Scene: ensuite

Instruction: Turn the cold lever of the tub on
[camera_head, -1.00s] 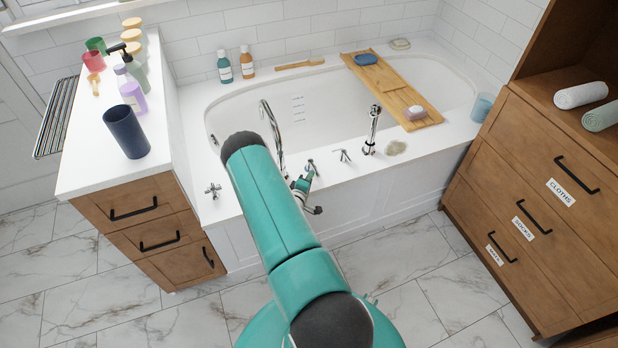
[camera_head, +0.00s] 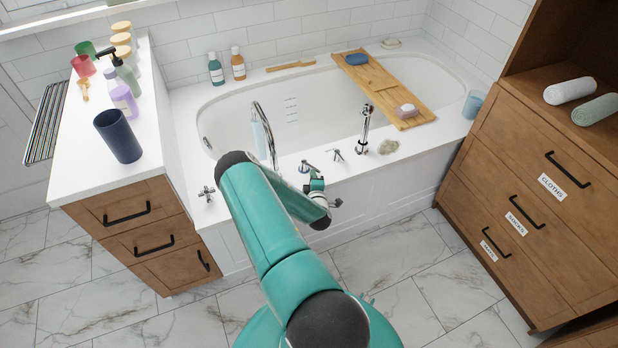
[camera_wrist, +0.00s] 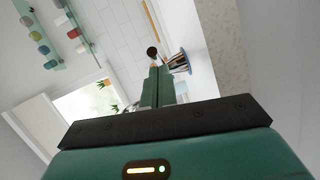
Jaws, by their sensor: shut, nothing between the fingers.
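The white tub (camera_head: 190,100) has a tall curved chrome spout (camera_head: 271,150) on its near rim. A pale bluish stream (camera_head: 259,138) falls from the spout's end. A chrome lever (camera_head: 307,166) stands on the rim just right of the spout. A cross-shaped chrome handle (camera_head: 207,193) stands to the left. No hot or cold marks are readable. My gripper (camera_head: 314,181) is at the near rim, just in front of the lever; I cannot tell if they touch. In the wrist view my gripper's fingers (camera_wrist: 158,72) are together and empty.
Another chrome lever (camera_head: 335,155) and a hand shower (camera_head: 365,130) stand farther right on the rim. A wooden tray (camera_head: 385,85) spans the tub. A white-topped cabinet (camera_head: 85,165) is left; a wooden dresser (camera_head: 520,190) is right.

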